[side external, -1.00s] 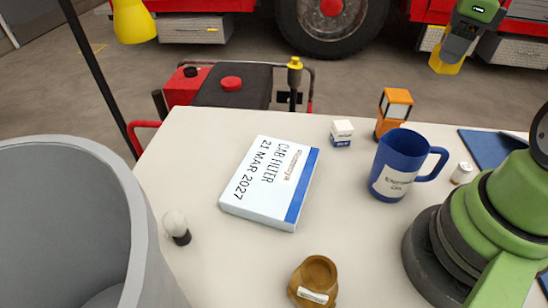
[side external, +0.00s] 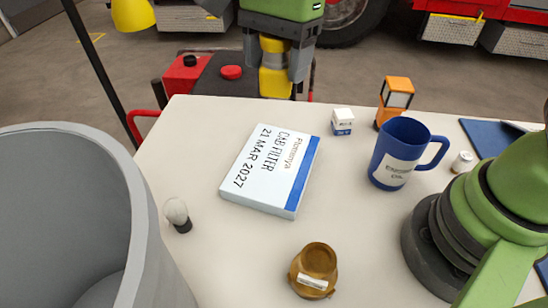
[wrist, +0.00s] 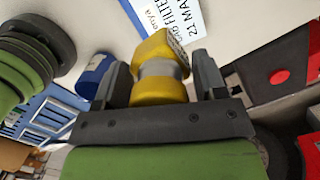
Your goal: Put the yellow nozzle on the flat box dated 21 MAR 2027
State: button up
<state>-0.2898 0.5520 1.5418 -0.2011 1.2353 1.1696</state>
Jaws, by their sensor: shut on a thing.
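The flat box (side external: 262,172), white with a blue stripe and the print CAB FILTER 21 MAR 2027, lies on the white table. My gripper (side external: 275,72) is at the table's far edge, beyond the box. It is shut on the yellow nozzle (side external: 274,80), which hangs upright between the fingers with a grey band showing at its middle. In the wrist view the nozzle (wrist: 160,72) sits between the two dark fingers, and part of the box (wrist: 178,18) shows beyond it. Nothing lies on the box.
A blue mug (side external: 397,155), an orange lantern (side external: 394,103) and a small white box (side external: 342,121) stand right of the flat box. A brown jar (side external: 313,270) stands in front, a light bulb (side external: 177,214) at left. A grey bin (side external: 150,230) fills the left foreground.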

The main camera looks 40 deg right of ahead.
send_over(272, 163)
jog(key=f, duration=1.5)
jog(key=shift+w+d, duration=0.15)
jog(key=shift+d, duration=0.2)
jog(key=o, duration=1.1)
jog(key=shift+f, duration=0.15)
jog(key=shift+c, duration=0.2)
